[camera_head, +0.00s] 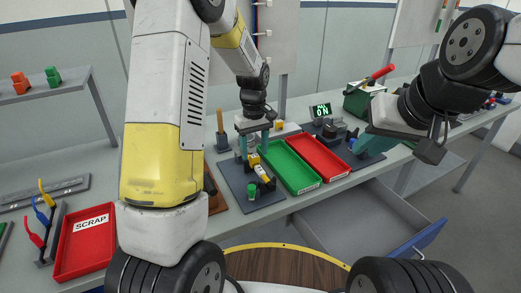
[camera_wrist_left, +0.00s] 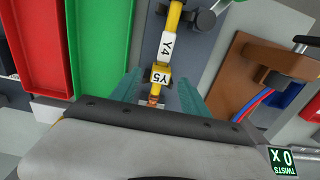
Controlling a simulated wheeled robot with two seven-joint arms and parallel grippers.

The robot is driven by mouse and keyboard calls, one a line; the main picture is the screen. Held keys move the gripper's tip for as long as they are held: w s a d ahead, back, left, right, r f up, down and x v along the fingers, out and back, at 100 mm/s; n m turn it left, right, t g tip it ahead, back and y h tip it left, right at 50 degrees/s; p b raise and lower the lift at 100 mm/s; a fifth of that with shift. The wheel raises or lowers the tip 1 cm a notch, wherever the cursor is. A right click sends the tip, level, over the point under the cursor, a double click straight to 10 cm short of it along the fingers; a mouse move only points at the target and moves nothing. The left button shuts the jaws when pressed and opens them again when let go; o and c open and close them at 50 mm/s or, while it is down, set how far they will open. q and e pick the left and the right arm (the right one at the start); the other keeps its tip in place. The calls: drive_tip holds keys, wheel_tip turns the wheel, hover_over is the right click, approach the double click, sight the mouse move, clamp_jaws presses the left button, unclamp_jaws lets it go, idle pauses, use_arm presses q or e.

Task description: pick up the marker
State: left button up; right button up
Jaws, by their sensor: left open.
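A yellow wire (camera_wrist_left: 173,20) carries two markers in the left wrist view: a white one lettered Y4 (camera_wrist_left: 167,49) and a yellow one lettered Y5 (camera_wrist_left: 160,75). An orange-brown tip (camera_wrist_left: 154,98) shows at the wire's near end. My left gripper (camera_wrist_left: 158,98) is open, with one teal finger on each side of the wire end near the Y5 marker; I see no closed grip. In the head view my left gripper (camera_head: 254,146) is over the dark grey mat (camera_head: 236,184), by the yellow parts (camera_head: 256,166). My right gripper (camera_head: 373,145) is at the right, fingers partly hidden.
A green tray (camera_head: 288,167) and a red tray (camera_head: 318,157) lie right of the mat. A brown fixture (camera_wrist_left: 242,77) with red and blue wires stands on the other side. A red SCRAP tray (camera_head: 84,246) is at the left. An open drawer (camera_head: 360,222) juts out below the bench.

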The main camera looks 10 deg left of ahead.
sight(255, 156)
use_arm(q)
wheel_tip(255, 156, down, 3)
drive_tip(key=shift+f, duration=0.15)
clamp_jaws()
drive_tip(key=shift+r, duration=0.2)
wheel_tip(255, 156, up, 4)
drive_tip(key=shift+s+d+f, duration=0.1)
drive_tip(key=shift+d+f, duration=0.05)
drive_tip(key=shift+f, duration=0.05)
drive_tip(key=s+d+r, duration=0.1)
drive_tip(key=s+d, duration=0.9)
drive_tip(key=d, duration=0.1)
drive_tip(key=shift+s+d, duration=0.3)
drive_tip(key=shift+s, duration=0.05)
drive_tip(key=shift+r, duration=0.15)
drive_tip(key=shift+r, duration=2.1)
